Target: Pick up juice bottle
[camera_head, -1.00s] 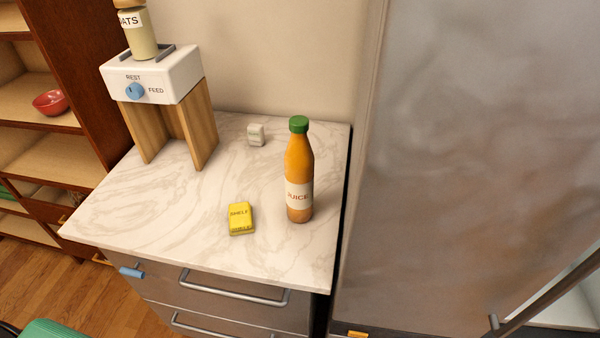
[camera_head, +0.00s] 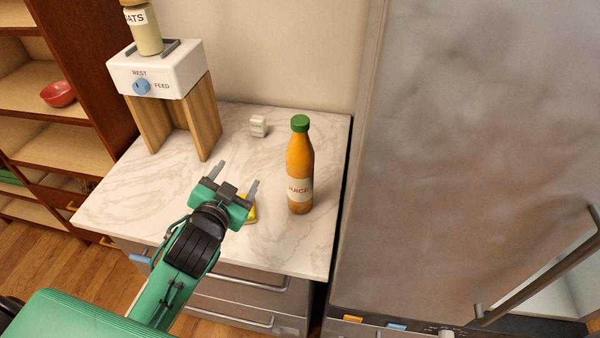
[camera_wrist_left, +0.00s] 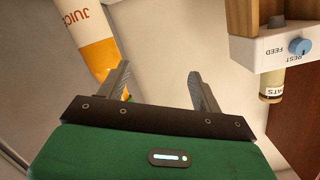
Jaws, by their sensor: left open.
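The juice bottle (camera_head: 299,166) stands upright on the marble counter, orange with a green cap and a pale label. In the left wrist view the bottle (camera_wrist_left: 88,35) shows at the upper left, partly behind a finger. My left gripper (camera_head: 238,173) is open and empty, to the left of the bottle and apart from it. In the left wrist view its fingers (camera_wrist_left: 160,88) are spread with nothing between them. My right gripper is not in view.
A yellow box (camera_head: 251,209) is mostly hidden behind my left gripper. A small white box (camera_head: 258,126) sits near the wall. A feeder stand (camera_head: 165,72) with an oats jar (camera_head: 143,30) stands back left. A tall metal fridge (camera_head: 450,150) bounds the counter (camera_head: 312,245) on the right.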

